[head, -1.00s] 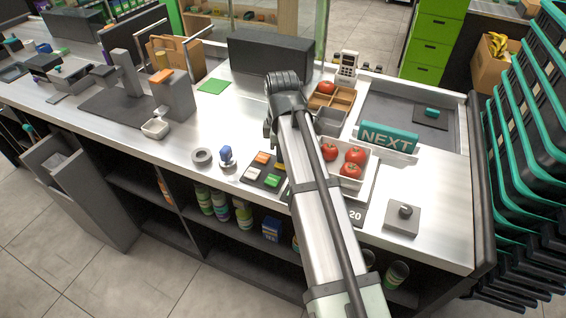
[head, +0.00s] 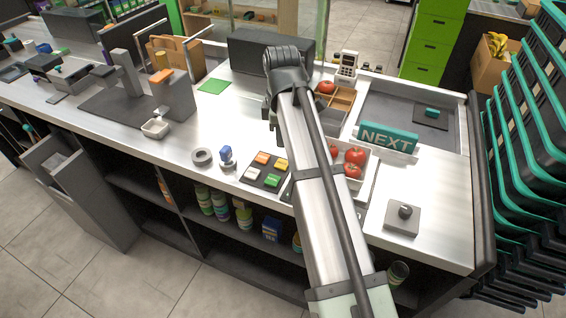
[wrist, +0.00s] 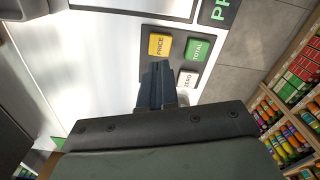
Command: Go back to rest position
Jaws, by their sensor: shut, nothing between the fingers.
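My arm reaches up over the middle of the counter (head: 420,190) in the head view, with its bent dark joint near the black panel at the back. My gripper (wrist: 157,72) shows in the wrist view with its dark fingers together and nothing between them. In that view it is above a keypad with a yellow PRICE button (wrist: 159,45), a green TOTAL button (wrist: 197,49) and a white ZERO button (wrist: 188,79). In the head view the fingers are mostly hidden by the arm, and I cannot tell their height above the counter.
A white tray of red tomatoes (head: 354,156) stands just right of my arm. A teal NEXT bar (head: 388,138) and a grey block with a knob (head: 404,212) are farther right. A blue stamp-like object (head: 226,156) and a grey ring (head: 202,157) lie left.

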